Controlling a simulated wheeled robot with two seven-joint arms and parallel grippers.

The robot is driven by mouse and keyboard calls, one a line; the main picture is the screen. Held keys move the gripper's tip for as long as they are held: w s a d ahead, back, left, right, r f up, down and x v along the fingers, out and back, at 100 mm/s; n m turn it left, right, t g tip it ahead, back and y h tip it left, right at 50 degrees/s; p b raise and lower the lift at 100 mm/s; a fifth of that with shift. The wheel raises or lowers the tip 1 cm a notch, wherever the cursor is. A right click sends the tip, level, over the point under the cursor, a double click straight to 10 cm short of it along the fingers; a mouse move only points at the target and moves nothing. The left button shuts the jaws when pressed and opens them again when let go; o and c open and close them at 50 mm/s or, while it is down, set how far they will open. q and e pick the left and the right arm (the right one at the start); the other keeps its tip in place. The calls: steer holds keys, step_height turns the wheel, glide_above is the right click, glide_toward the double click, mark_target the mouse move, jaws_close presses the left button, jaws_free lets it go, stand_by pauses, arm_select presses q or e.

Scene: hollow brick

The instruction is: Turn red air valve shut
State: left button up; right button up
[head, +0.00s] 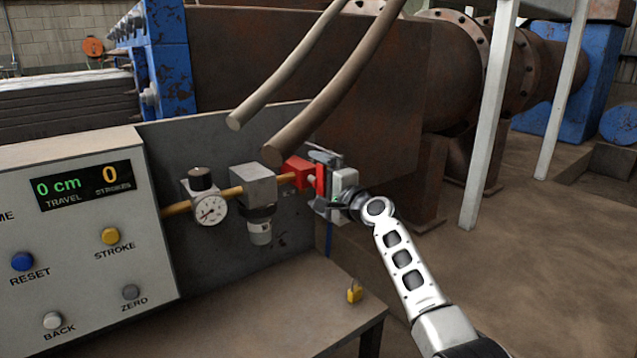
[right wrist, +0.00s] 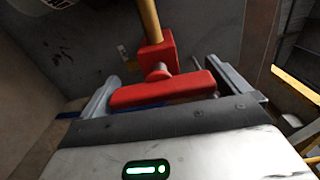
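The red air valve (head: 296,171) sits at the right end of a brass pipe on the upright grey panel. In the right wrist view its red body (right wrist: 157,57) is on the pipe, with a short stem to a red bar handle (right wrist: 162,91). My right gripper (head: 325,180) is at the valve. In the right wrist view the open fingers of my right gripper (right wrist: 163,75) stand on either side of the handle, which lies lengthwise across the gap. I cannot tell whether either finger touches it. My left gripper is not in view.
A pressure gauge (head: 209,208) and a grey filter unit (head: 255,186) sit left of the valve on the pipe. Two thick rods (head: 335,82) hang above it. A control box (head: 75,225) stands at left. A yellow padlock (head: 354,292) lies on the bench (head: 270,325).

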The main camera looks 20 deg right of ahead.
steer(key=shift+s, duration=0.1)
steer(key=v, duration=1.5)
steer(key=shift+s, duration=0.4)
steer(key=shift+d, duration=0.15)
steer(key=s+a+f+n+g+h, duration=0.1)
steer(key=s+a+f+n+g, duration=0.2)
steer(key=f, duration=0.6)
steer(key=s+a+f+n+h, duration=0.1)
steer(key=s+f+n+h, duration=0.15)
steer(key=s+f, duration=0.5)
steer(key=s+a+f+n+g, duration=0.2)
steer(key=s+a+f+n, duration=0.1)
steer(key=s+f+n, duration=0.2)
steer(key=s+a+f+n+g, duration=0.1)
steer(key=s+a+f+n, duration=0.2)
steer(key=s+f+n, duration=0.3)
steer(key=s+f, duration=0.4)
steer(key=s, duration=0.3)
steer(key=shift+s+a+g, duration=0.35)
steer(key=shift+a+g, duration=0.05)
